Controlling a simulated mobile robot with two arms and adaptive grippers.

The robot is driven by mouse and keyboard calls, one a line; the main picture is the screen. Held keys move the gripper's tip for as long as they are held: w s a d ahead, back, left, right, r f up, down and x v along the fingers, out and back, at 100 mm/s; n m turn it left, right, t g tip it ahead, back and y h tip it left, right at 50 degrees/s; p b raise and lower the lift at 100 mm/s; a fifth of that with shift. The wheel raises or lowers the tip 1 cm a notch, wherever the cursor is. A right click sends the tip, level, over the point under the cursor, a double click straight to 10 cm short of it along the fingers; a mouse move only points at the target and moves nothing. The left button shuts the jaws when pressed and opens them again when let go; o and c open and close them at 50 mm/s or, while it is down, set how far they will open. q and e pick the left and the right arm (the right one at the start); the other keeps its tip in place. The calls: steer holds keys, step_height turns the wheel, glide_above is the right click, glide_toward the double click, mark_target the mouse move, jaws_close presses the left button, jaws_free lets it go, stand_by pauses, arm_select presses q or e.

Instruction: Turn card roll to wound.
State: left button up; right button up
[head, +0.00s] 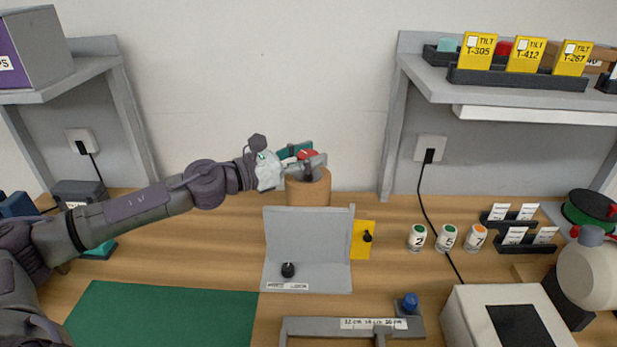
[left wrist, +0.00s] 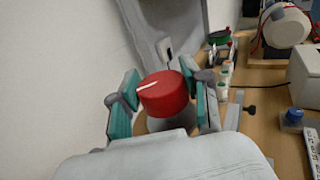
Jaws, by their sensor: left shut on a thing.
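The card roll (head: 308,189) is a tan upright cylinder standing behind a grey panel near the wall. A red knob (head: 308,154) sits at its top, mostly covered by my gripper. In the left wrist view the red knob (left wrist: 163,94) has a white line on its top, pointing toward the left finger. My left gripper (head: 303,160) is above the roll, its teal-padded fingers on both sides of the knob and shut on it. It also shows in the left wrist view (left wrist: 164,98). The roll's body is largely hidden there. My right gripper is not in view.
A grey angled stand (head: 308,235) with a black knob and a yellow plate (head: 362,240) is in front of the roll. Numbered cups (head: 445,238) and a white box (head: 508,318) are to the right. A green mat (head: 165,318) lies front left. A shelf (head: 520,105) overhangs at right.

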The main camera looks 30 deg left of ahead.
arm_select(q)
steer(key=m+g+h+b, duration=0.3)
steer(key=h+b, duration=0.1)
steer(key=b, duration=0.1)
steer(key=shift+w+a+f+m+g+h, duration=0.1)
steer(key=shift+f+m+g+h, duration=0.1)
steer(key=shift+m+g+h, duration=0.15)
steer(key=m+g+h+b, duration=0.2)
steer(key=g, duration=0.1)
steer(key=shift+r+m, duration=0.2)
steer(key=shift+m, duration=0.05)
steer(key=shift+m+g+h+b, duration=0.5)
steer(key=shift+m+g, duration=1)
steer(key=shift+g, duration=0.95)
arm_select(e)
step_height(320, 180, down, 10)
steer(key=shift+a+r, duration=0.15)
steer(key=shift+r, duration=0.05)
arm_select(q)
steer(key=o, duration=1.2)
steer(key=shift+c, duration=0.2)
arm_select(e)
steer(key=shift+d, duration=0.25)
